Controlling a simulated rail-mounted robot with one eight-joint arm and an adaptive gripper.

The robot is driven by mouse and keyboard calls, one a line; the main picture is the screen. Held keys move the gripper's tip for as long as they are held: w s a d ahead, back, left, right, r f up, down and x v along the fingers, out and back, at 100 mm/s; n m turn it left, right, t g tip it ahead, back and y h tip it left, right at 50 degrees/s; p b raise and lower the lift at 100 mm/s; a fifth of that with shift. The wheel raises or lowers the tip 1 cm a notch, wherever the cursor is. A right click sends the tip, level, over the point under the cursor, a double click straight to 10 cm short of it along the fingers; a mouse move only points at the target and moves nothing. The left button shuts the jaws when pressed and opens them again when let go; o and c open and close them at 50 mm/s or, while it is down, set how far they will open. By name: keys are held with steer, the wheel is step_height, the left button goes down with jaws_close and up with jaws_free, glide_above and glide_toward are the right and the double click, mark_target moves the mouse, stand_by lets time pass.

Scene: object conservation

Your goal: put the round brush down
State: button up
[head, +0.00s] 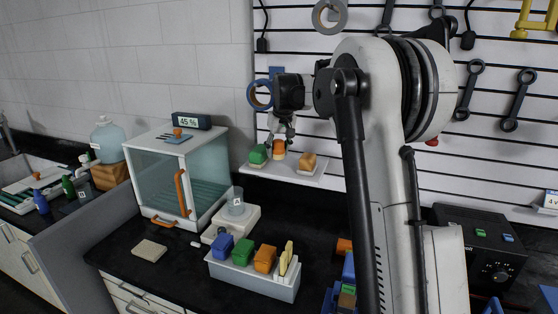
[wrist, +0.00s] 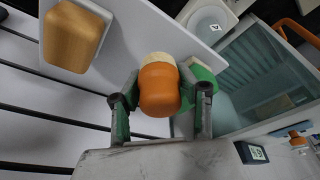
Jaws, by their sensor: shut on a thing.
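My gripper (head: 281,138) is shut on the round brush (head: 279,148), which has an orange rounded handle and a cream part. In the wrist view the fingers (wrist: 160,98) grip the brush (wrist: 159,88) from both sides, with its cream part pointing away from my wrist. The brush is over or at the white wall shelf (head: 302,178), between a green brush (head: 257,155) on the left and an orange-brown brush (head: 308,161) on the right. I cannot tell whether it touches the shelf.
In the wrist view the green brush (wrist: 200,72) is close behind the held one; the orange-brown brush (wrist: 72,36) is farther left. Below are a glass cabinet (head: 178,178), a balance with a beaker (head: 235,205) and a white bin (head: 258,282) with several coloured blocks. Tools hang on the slatted wall.

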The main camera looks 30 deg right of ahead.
mark_target(279, 169)
steer(key=shift+w+d+f, duration=0.15)
steer(key=shift+d+f, duration=0.2)
steer(key=shift+f+p, duration=0.35)
steer(key=shift+f, duration=1.55)
steer(key=shift+f, duration=0.15)
steer(key=o, duration=1.2)
